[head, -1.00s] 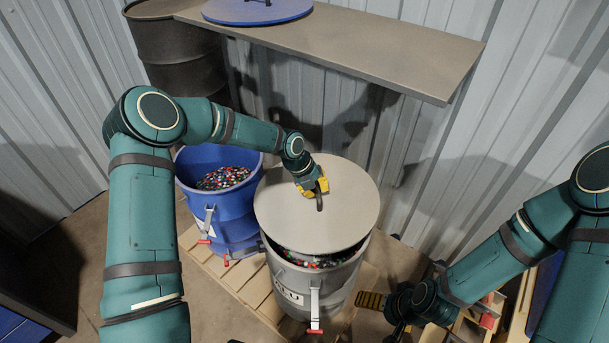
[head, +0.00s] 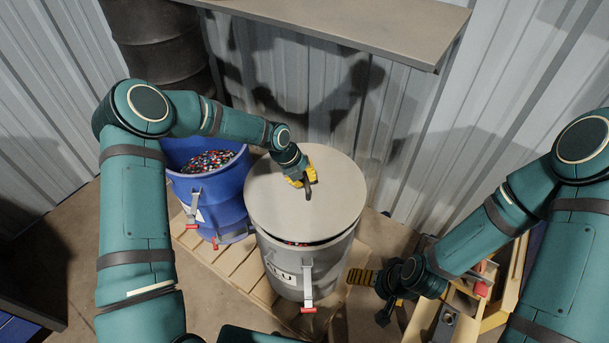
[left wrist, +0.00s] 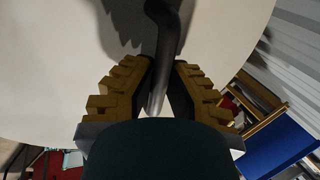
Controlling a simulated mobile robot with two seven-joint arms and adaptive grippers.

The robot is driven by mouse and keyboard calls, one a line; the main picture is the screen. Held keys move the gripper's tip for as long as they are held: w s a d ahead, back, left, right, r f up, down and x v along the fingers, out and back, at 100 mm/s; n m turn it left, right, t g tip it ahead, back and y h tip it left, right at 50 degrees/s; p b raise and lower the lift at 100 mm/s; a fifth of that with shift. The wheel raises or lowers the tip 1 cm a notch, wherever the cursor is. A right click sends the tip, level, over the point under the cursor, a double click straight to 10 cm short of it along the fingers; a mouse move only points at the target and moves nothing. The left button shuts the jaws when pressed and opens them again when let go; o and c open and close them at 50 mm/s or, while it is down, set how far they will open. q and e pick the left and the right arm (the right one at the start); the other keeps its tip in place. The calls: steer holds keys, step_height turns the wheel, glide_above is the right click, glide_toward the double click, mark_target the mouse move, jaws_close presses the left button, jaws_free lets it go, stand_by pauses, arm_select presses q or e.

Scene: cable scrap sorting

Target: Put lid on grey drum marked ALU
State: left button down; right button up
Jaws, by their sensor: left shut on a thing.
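The grey drum (head: 318,262) stands on a wooden pallet, with part of its ALU label showing at the front. The round light grey lid (head: 275,205) lies over the drum's mouth. A narrow dark gap with a little coloured scrap shows under its front edge, so I cannot tell that it is fully seated. My left gripper (head: 308,190) is above the lid, shut on its dark curved handle (left wrist: 162,60); the lid (left wrist: 60,85) fills much of the left wrist view. My right gripper (head: 368,292) is right of the drum; its finger opening is unclear.
An open blue drum (head: 212,205) full of coloured scrap stands left of the grey drum on the pallet (head: 262,285). A red-tipped latch (head: 307,288) hangs on the grey drum's front. A shelf (head: 350,25) juts out behind. Wooden bins (head: 462,305) stand at right.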

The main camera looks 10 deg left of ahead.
arm_select(q)
steer(key=shift+f+b, duration=0.7)
steer(key=shift+f, duration=1.6)
steer(key=c, duration=1)
jaws_free()
steer(key=shift+s+f, duration=0.1)
steer(key=shift+f, duration=0.05)
steer(key=v, duration=1.2)
